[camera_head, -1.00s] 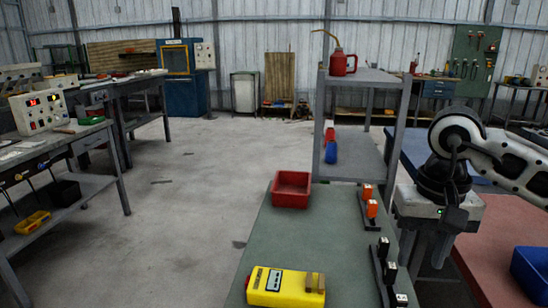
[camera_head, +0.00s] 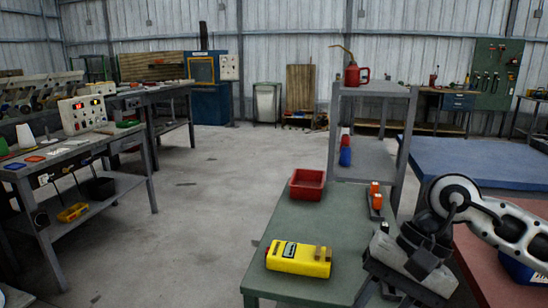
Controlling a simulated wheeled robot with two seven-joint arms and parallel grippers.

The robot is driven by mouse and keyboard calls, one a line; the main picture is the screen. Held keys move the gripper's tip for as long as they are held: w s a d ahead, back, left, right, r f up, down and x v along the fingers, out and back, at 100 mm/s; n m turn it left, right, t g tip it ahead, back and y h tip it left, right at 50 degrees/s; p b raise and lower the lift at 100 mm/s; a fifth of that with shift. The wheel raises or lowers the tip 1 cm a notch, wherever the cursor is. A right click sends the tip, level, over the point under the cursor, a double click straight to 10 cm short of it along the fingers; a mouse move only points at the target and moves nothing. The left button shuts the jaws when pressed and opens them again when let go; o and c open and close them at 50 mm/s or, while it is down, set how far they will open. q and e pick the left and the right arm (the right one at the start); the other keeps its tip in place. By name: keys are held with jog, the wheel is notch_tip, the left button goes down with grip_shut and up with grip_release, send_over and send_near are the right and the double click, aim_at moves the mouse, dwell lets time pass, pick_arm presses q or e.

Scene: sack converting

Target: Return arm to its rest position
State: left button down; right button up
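My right arm comes in from the right edge, white and grey with a dark wrist. Its gripper (camera_head: 392,288) hangs tilted at the near right edge of the green table (camera_head: 335,215), low in the view. The fingers are dark, partly cut off by the bottom edge, and I cannot tell whether they are open. I see nothing clearly held. My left arm and gripper are not in view.
The green table holds a yellow device (camera_head: 298,259), a red bin (camera_head: 307,184) and orange-topped parts (camera_head: 375,196) close to my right gripper. A grey shelf (camera_head: 375,90) with a red oil can (camera_head: 356,74) stands behind. Open floor (camera_head: 215,215) lies left.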

jog(key=s+a+r+m+y, duration=0.3)
jog(key=a+m+y, duration=0.4)
jog(key=a, duration=0.1)
jog(key=s+a+r+m+y, duration=0.2)
jog(key=a+r+m+y, duration=0.1)
jog(key=a+m+y, duration=0.45)
jog(key=w+d+f+m+t+h, duration=0.25)
jog(key=m+t, duration=0.45)
jog(key=m, duration=0.5)
jog(key=w+d+f+m+t+h+p, duration=0.15)
jog(key=d+f+m+t+h, duration=0.35)
jog(key=m, duration=0.7)
jog(key=w+d+f+m+t+h, duration=0.1)
jog(key=w+m+t+h, duration=0.15)
jog(key=m+t, duration=0.75)
jog(key=s+d+f+m+g+h, duration=0.3)
jog(key=s+f+m+g, duration=0.1)
jog(key=f+m, duration=0.4)
jog(key=s+d+f+m+g+h, duration=0.3)
jog(key=s+f+m+g, duration=0.2)
jog(key=f+m, duration=0.4)
notch_tip(320, 180, down, 2)
jog(key=shift+s+d, duration=0.2)
jog(key=shift+s, duration=0.4)
